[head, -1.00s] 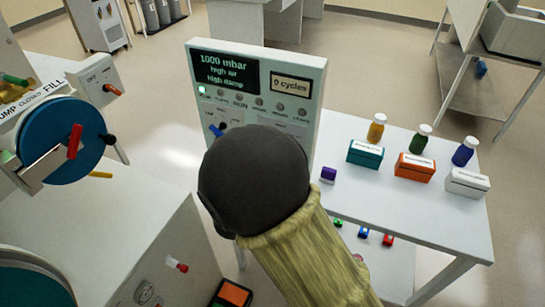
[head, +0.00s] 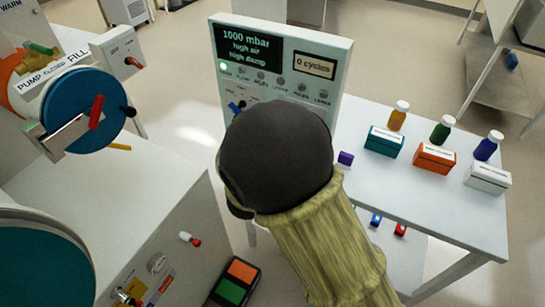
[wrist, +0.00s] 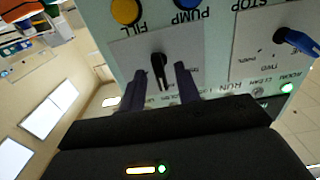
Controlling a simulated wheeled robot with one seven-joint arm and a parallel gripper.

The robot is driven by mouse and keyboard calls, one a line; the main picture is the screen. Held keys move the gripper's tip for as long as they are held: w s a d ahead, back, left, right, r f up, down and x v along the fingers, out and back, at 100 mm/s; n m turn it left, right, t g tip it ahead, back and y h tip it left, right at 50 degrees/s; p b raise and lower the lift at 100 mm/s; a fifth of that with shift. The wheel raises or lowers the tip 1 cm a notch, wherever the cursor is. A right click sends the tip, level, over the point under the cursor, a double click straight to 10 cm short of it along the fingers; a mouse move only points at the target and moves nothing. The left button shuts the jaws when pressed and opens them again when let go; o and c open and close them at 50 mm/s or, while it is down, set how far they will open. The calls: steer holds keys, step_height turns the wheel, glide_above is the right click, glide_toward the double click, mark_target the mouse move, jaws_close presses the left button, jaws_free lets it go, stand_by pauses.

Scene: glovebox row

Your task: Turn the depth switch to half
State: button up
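The control panel (head: 345,75) stands upright in the head view, its lower part hidden behind my arm. In the wrist view a black rotary switch (wrist: 158,66) sits on a pale plate with small, mostly unreadable lettering; I take it for the depth switch, though its name is not legible. My gripper (wrist: 160,78) is open, with one dark finger on each side of the black switch. I cannot tell whether the fingers touch it. A blue-handled switch (wrist: 296,40) is on the plate to the right. My gripper is hidden in the head view.
A yellow FILL button (wrist: 125,11) and a blue PUMP button (wrist: 188,3) are close by. The panel display (head: 248,46) reads 1000 mbar. A white table (head: 440,205) with bottles and boxes stands right; the glovebox (head: 150,200) is left.

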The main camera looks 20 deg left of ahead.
steer(key=s+a+b, duration=0.1)
steer(key=s+b, duration=0.1)
steer(key=s, duration=1.4)
steer(key=shift+s, duration=0.4)
steer(key=w+d+g+y+p, duration=0.25)
steer(key=w+d, duration=0.25)
steer(key=w, duration=0.3)
steer(key=w+d+g+y+p, duration=0.15)
steer(key=w+d+g, duration=0.25)
steer(key=w, duration=0.4)
steer(key=s+d+g+h+p, duration=0.1)
steer(key=s+d+g, duration=0.3)
steer(key=d, duration=0.8)
steer(key=s+d+g+h+p, duration=0.1)
steer(key=s+d+g+p, duration=0.2)
steer(key=d, duration=1)
steer(key=s+g, duration=0.2)
steer(key=s, duration=0.1)
steer(key=shift+s+d+n+h, duration=0.2)
steer(key=shift+n+h, duration=0.2)
steer(key=shift+f, duration=0.1)
